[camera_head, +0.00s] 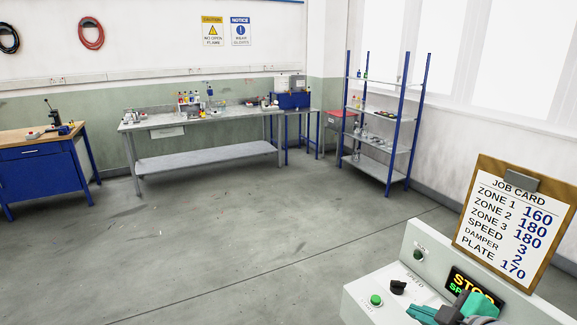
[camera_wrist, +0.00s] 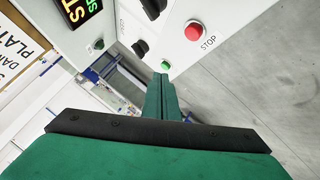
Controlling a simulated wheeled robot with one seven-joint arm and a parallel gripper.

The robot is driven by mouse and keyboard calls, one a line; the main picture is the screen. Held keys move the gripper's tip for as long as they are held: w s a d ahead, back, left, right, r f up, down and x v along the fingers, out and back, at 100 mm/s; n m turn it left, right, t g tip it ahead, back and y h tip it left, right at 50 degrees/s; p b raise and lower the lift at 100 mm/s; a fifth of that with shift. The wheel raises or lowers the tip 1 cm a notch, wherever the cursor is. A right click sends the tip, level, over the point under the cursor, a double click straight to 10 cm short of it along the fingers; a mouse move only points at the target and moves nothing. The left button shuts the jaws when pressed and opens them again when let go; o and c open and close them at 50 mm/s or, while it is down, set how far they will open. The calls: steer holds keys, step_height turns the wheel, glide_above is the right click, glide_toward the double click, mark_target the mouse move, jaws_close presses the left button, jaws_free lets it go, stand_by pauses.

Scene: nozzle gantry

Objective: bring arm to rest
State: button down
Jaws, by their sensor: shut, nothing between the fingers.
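My gripper (camera_head: 414,313) shows at the lower right of the head view, in front of the white control panel (camera_head: 408,238). In the wrist view its two teal fingers (camera_wrist: 162,80) are together with nothing between them. They point toward the panel's lower edge, close in the picture to a green button (camera_wrist: 165,64). I cannot tell whether they touch the panel. Part of the panel and its display (camera_head: 474,290) is hidden behind my arm in the head view.
The panel carries a red STOP button (camera_wrist: 194,32), black knobs (camera_wrist: 150,8) and a job card (camera_head: 515,217). A workbench (camera_head: 205,158), blue cabinet (camera_head: 45,180) and shelf rack (camera_head: 380,147) stand farther back. The floor (camera_head: 230,240) between is clear.

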steer(key=w+a+f+m+t+y, duration=0.1)
steer(key=w+a+f+m+t, duration=0.25)
steer(key=a, duration=0.35)
steer(key=w+a+f+m+t+y, duration=0.1)
steer(key=w+a+f+m+t, duration=0.1)
steer(key=w+a, duration=0.4)
steer(key=s+a+f+m+h, duration=0.4)
steer(key=s+a+f+m, duration=0.4)
steer(key=s+a+f, duration=0.45)
steer(key=s+a+f+n, duration=0.2)
steer(key=s, duration=1.1)
steer(key=s+a+f+n, duration=0.2)
steer(key=s+f, duration=0.1)
steer(key=s, duration=1)
steer(key=shift+s+a+f+y, duration=0.2)
steer(key=shift+s+f+y, duration=0.1)
steer(key=shift+s+y, duration=0.1)
steer(key=shift+a, duration=0.1)
